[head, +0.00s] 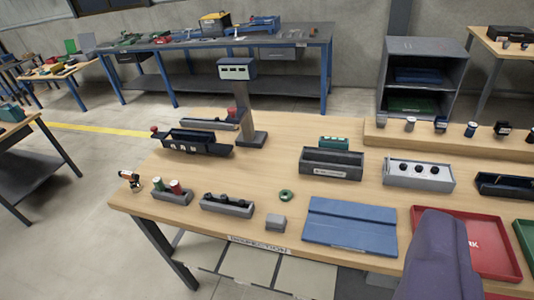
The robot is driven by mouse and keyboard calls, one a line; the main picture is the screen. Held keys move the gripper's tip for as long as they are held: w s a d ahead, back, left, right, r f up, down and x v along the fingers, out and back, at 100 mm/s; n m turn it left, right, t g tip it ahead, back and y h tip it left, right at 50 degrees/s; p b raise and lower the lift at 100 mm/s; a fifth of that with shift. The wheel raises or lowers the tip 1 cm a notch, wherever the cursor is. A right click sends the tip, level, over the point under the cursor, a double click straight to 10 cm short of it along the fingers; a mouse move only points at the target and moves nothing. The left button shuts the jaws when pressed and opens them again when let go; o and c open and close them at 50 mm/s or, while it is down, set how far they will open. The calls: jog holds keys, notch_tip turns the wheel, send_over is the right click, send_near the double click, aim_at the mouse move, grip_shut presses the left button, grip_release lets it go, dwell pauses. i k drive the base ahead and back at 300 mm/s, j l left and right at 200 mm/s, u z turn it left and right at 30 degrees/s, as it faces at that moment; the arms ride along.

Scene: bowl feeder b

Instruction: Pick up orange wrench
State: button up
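I cannot make out an orange wrench in the head view. Some small tools lie on the far blue-legged bench (215,89), too small to identify, and small orange and yellow items lie on the table at the far left (52,72). A smooth purple-grey part at the lower right, likely mine, covers part of the near table. No gripper fingers show.
The near wooden table (255,160) holds several bins, a grey stand (245,105), a green ring (286,196), a blue tray (350,226) and a red tray (483,240). A grey open cabinet (420,80) stands behind. Floor is clear at left (75,200).

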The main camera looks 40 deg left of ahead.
aim_at(136, 186)
jog(key=u, duration=1.75)
jog(key=i, duration=0.8)
jog(key=i+j+z, duration=0.1)
jog(key=i, duration=0.65)
jog(key=i+j, duration=0.15)
jog(key=i, duration=0.65)
jog(key=z, duration=0.05)
